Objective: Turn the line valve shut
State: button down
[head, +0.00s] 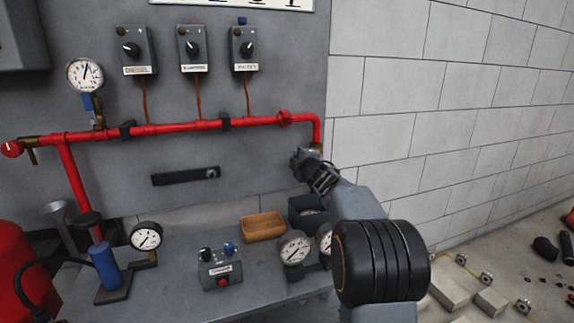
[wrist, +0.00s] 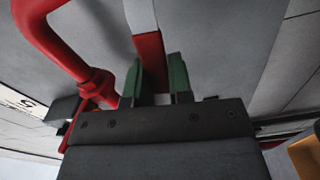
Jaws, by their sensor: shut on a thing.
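The red pipe (head: 200,126) runs along the grey panel and bends down at its right end to a small brass fitting (head: 316,148), partly hidden by my gripper (head: 303,163). In the wrist view, my gripper (wrist: 157,76) has its green fingertips on both sides of a red, flat valve lever (wrist: 150,50), shut on it. A pale grey strip (wrist: 140,14) continues from the lever at the top. The bent red pipe (wrist: 48,38) and its red fitting are to the left. The valve body is mostly hidden in both views.
Below is a grey bench with a wooden tray (head: 263,228), a dark bin (head: 305,212), gauges (head: 294,248) and a control box (head: 220,268). Three switch boxes (head: 191,48) and a gauge (head: 85,75) are above the pipe. A white block wall (head: 450,120) is at right.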

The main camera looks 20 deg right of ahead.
jog(key=shift+f+n+b, duration=0.8)
jog(key=shift+n+b, duration=0.1)
jog(key=shift+b, duration=0.05)
jog(key=c, duration=1)
grip_release()
jog(key=shift+s+r, duration=0.1)
jog(key=shift+s+a, duration=0.2)
jog(key=shift+s, duration=3.2)
jog(key=shift+s+a, duration=0.15)
jog(key=shift+s, duration=3.25)
